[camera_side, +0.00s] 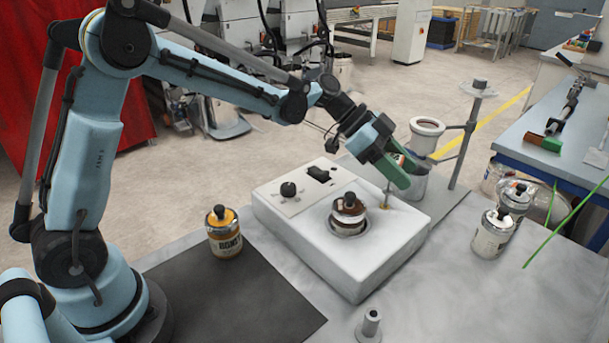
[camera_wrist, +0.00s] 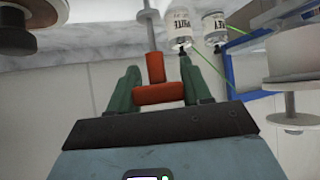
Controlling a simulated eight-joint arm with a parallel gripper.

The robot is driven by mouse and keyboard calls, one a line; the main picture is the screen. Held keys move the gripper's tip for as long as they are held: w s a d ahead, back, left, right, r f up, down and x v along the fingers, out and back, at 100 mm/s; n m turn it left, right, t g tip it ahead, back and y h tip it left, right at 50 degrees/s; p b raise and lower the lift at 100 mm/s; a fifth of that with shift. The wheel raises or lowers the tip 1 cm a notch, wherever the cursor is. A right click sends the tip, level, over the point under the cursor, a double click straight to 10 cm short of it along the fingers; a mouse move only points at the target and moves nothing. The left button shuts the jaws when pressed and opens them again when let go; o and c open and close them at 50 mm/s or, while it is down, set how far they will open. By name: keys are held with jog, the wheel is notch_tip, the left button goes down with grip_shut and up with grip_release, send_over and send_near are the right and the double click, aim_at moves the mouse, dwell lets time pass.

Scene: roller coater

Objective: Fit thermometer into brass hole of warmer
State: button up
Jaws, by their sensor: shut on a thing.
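The white warmer (camera_side: 330,257) stands on the table, with a brown-topped jar (camera_side: 348,210) in its round well. My gripper (camera_side: 400,168) is over the warmer's far right corner, tilted. Its green fingers are shut on the thermometer, whose orange T-shaped handle (camera_wrist: 158,93) sits between them in the wrist view. The thin grey stem (camera_wrist: 151,32) runs away from the handle, and in the side view the stem (camera_side: 387,193) points down to the small brass hole (camera_side: 383,206). The tip meets or nearly meets the brass; I cannot tell whether it is inside.
A pale cup on a stand (camera_side: 427,130) with a post is close behind my gripper. An orange-labelled jar (camera_side: 224,238) stands left of the warmer. White-labelled jars (camera_side: 492,236) stand to the right. A small grey piece (camera_side: 370,324) is in front. The table's front right is clear.

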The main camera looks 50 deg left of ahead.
jog(key=shift+f, duration=1.35)
dwell(0.4)
jog(key=o, duration=1.1)
jog(key=v, duration=1.2)
jog(key=s+a+f+n+t+y, duration=0.1)
jog(key=s+a+f+n+y, duration=0.1)
jog(key=s+n+y, duration=0.3)
jog(key=s+a+f+n+t+y, duration=0.2)
jog(key=s+n, duration=0.6)
jog(key=s, duration=0.4)
jog(key=shift+s+a+f+y, duration=0.15)
jog(key=shift+a+f+y, duration=0.3)
jog(key=shift+y, duration=0.95)
